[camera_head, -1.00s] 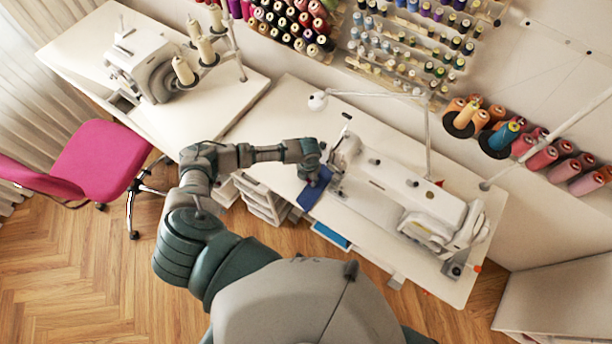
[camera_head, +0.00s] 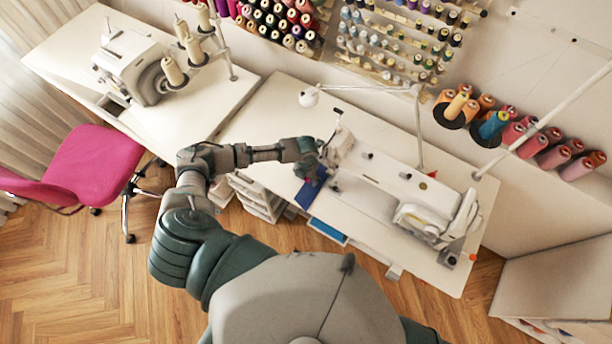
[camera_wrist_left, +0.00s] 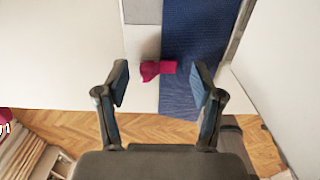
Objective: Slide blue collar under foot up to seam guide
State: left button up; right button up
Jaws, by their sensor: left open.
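The blue collar (camera_head: 313,188) lies at the front edge of the sewing table, just left of the sewing machine's needle end. In the left wrist view it is a long dark blue strip (camera_wrist_left: 190,30). My left gripper (camera_head: 310,168) is low over the collar, beside the white sewing machine (camera_head: 385,183). In the left wrist view my gripper (camera_wrist_left: 160,82) is open; its right finger overlaps the collar and its left finger is over the white tabletop. A small magenta piece (camera_wrist_left: 150,70) shows between the fingers, touching the strip's left edge. The foot and seam guide cannot be made out. My right gripper is not in view.
A thin lamp arm (camera_head: 365,90) stands behind the machine. A second machine (camera_head: 140,70) with thread cones is on the left table. A pink chair (camera_head: 95,165) stands at left. White drawers (camera_head: 255,198) are below the table edge. Thread racks line the wall.

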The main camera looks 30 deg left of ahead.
pick_arm(q)
notch_tip(320, 180, up, 12)
dwell(0.5)
jog(key=shift+f, duration=0.1)
